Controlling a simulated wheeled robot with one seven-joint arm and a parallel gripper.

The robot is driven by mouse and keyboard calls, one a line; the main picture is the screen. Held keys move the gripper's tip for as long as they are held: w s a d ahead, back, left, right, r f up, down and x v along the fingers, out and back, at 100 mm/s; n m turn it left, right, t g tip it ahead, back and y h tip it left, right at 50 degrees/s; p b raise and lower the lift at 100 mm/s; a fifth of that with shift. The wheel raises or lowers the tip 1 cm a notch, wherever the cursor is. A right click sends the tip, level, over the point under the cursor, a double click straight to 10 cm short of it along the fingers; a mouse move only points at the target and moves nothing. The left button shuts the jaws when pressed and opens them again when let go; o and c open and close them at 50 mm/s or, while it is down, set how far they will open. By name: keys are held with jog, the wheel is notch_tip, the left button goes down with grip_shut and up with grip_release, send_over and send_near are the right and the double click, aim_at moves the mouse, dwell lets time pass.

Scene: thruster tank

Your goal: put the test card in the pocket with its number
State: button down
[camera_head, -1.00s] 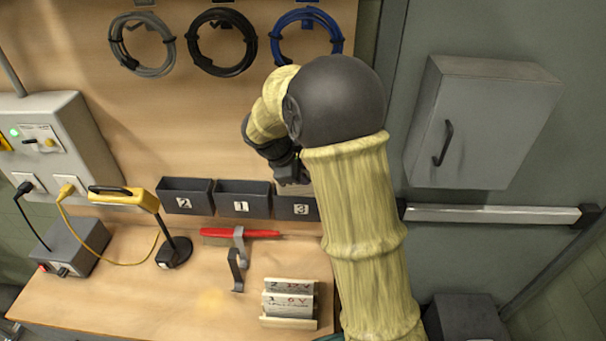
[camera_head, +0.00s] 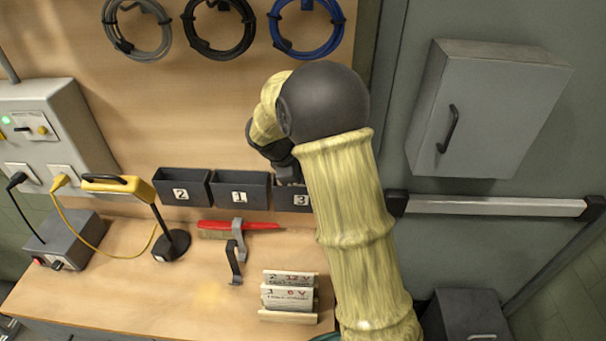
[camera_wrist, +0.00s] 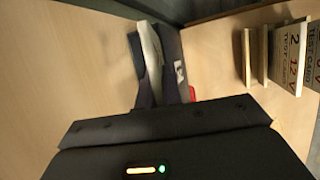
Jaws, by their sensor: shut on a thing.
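My gripper (camera_wrist: 157,70) is shut on a pale test card (camera_wrist: 150,45), seen nearly edge-on in the wrist view; its number cannot be read. In the head view my gripper (camera_head: 284,168) is at the upper edge of pocket 3 (camera_head: 294,200), and my arm hides part of both. I cannot tell how far the card is inside the pocket. Pocket 1 (camera_head: 240,194) and pocket 2 (camera_head: 181,193) are dark bins to its left. Other test cards stand in a wooden rack (camera_head: 288,317) on the bench, one marked 2, 12 V (camera_wrist: 291,55).
A red-handled tool (camera_head: 255,226) and a grey hook stand (camera_head: 235,258) are below the pockets. A yellow lamp (camera_head: 120,188) stands left. Coiled cables (camera_head: 306,25) hang above. A grey wall cabinet (camera_head: 490,110) is at right. The front middle of the bench is clear.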

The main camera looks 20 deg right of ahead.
jog(key=shift+w+f, duration=0.15)
jog(key=shift+f, duration=0.2)
jog(key=c, duration=1.5)
grip_release()
jog(key=b+v, duration=0.3)
jog(key=v, duration=1.4)
jog(key=shift+r, duration=0.25)
